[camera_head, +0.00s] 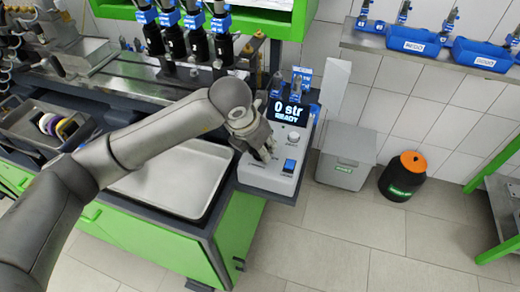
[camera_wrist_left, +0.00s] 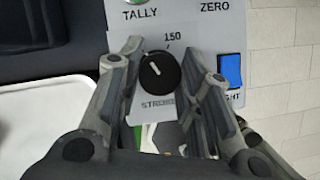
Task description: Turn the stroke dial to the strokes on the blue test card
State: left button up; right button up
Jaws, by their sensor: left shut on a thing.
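The black stroke dial (camera_wrist_left: 158,70) sits on the grey panel in the left wrist view, with a white pointer line tilted up and left and "150" printed up and right of it. My left gripper (camera_wrist_left: 165,76) has its fingers on either side of the dial and is shut on it. In the head view my left gripper (camera_head: 264,153) is over the front of the pump control box (camera_head: 259,178) and hides the dial. The display (camera_head: 286,112) reads "0 str READY". I cannot make out a blue test card for certain. My right gripper is not in view.
A blue switch (camera_wrist_left: 230,70) is right of the dial on the panel. A metal tray (camera_head: 172,180) lies on the green bench left of the box. A grey bin (camera_head: 345,155) and a black container with an orange lid (camera_head: 403,176) stand right of it.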

pick_arm(q)
jog(key=shift+n, duration=0.3)
jog(key=o, duration=1)
jog(key=shift+o, duration=0.2)
jog(key=shift+r, duration=0.15)
jog(key=v, duration=1.1)
jog(key=shift+s+r, duration=0.2)
jog(key=shift+r, duration=0.2)
